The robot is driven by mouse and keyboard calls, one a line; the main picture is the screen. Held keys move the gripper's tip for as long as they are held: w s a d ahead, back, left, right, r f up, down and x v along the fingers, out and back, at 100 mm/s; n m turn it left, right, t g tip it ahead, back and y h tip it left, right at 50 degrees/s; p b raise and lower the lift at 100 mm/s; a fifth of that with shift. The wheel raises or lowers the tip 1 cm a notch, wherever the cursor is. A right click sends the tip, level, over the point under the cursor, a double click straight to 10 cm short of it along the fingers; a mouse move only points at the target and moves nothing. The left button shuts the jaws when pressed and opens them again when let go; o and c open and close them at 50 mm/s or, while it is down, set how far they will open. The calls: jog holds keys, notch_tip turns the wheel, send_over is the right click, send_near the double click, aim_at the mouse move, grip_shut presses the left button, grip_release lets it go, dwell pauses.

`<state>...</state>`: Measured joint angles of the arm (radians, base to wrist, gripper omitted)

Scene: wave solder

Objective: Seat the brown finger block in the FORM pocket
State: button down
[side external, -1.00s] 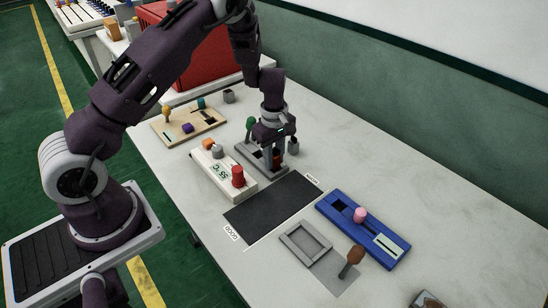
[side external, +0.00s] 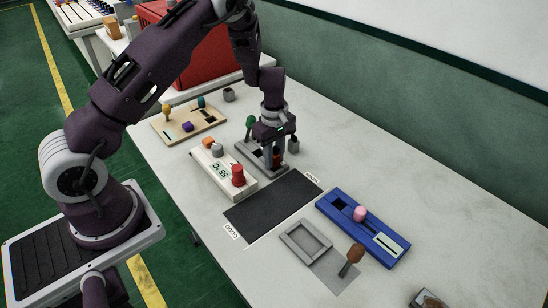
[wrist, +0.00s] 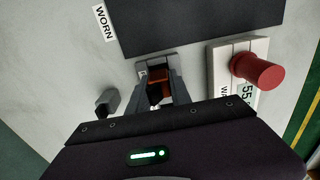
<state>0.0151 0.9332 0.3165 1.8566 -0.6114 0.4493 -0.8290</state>
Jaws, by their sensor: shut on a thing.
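My gripper (side external: 275,160) points down over a grey fixture (side external: 245,149) and is shut on the brown finger block (side external: 277,155). In the wrist view the block (wrist: 158,92) shows orange-brown between the two fingers (wrist: 163,95), close to the near end of the grey fixture (wrist: 155,61). The lower end of the block is hidden, so I cannot tell whether it is inside a pocket or just above it. A small label on the fixture is partly covered by a finger and not readable.
A green knob (side external: 250,122) and a grey block (side external: 293,145) stand close to my gripper. A white unit with a red knob (side external: 238,175) is at the left. A black mat (side external: 270,205), a blue fixture (side external: 335,208) and a grey tray (side external: 292,236) lie in front.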

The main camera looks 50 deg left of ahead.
aim_at(274, 154)
jog(key=shift+f, duration=0.25)
dwell(1.1)
jog(key=shift+r, duration=0.3)
jog(key=shift+f, duration=0.45)
dwell(0.5)
jog(key=shift+r, duration=0.25)
dwell(0.4)
jog(key=c, duration=1.1)
grip_release()
jog(key=shift+r, duration=0.1)
notch_tip(274, 154, up, 7)
